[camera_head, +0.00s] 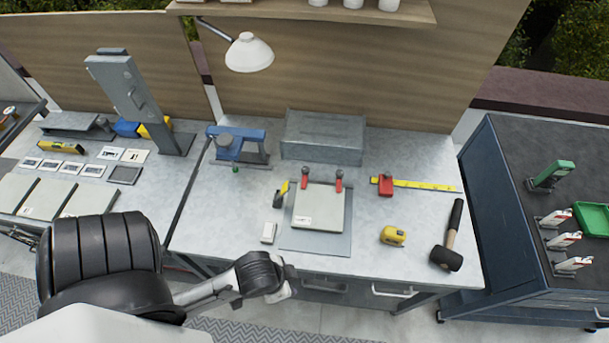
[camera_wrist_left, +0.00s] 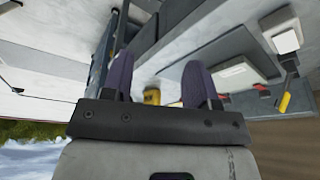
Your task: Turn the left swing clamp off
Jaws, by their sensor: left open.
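The left swing clamp (camera_head: 310,182) has an upright red handle at the back edge of a pale plate (camera_head: 318,208) on the metal workbench. A matching right clamp (camera_head: 339,182) stands beside it. My left gripper (camera_head: 280,290) is low at the bench's front edge, well in front of the plate and apart from both clamps. In the left wrist view my open fingers (camera_wrist_left: 160,82) have nothing between them that they touch. A small red part (camera_wrist_left: 258,87) shows there beyond the plate (camera_wrist_left: 235,74); I cannot tell which clamp it is. My right gripper is not in view.
A yellow-handled tool (camera_head: 281,194) and a white block (camera_head: 268,232) sit left of the plate. A yellow tape measure (camera_head: 393,236), a mallet (camera_head: 448,240) and a red-headed yellow rule (camera_head: 415,185) lie right. A grey box (camera_head: 323,138) and blue vise (camera_head: 237,143) stand behind.

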